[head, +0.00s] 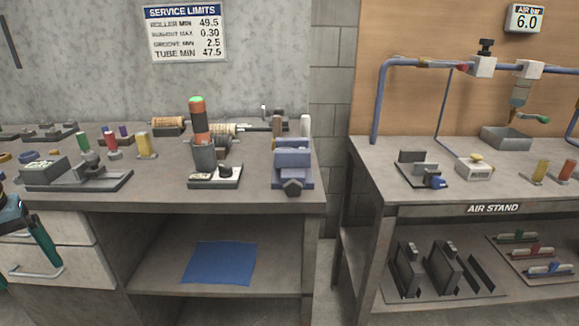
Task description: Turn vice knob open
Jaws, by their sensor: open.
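A blue-grey vice (293,157) sits at the right front corner of the left bench. Its dark, faceted knob (293,187) faces me at the bench's front edge. My gripper (40,250) is at the far left edge of the head view, partly cut off, in front of the drawers. It is open and well apart from the vice, low and to its left. Nothing shows between its fingers. Whether the vice jaws hold anything is too small to tell.
Left of the vice stands a grey cup on a base (215,178) with an orange-and-black cylinder (199,120) above it. Rollers and a shaft lie behind. A blue cloth (220,263) lies on the lower shelf. A gap separates the air stand bench (450,196) at right.

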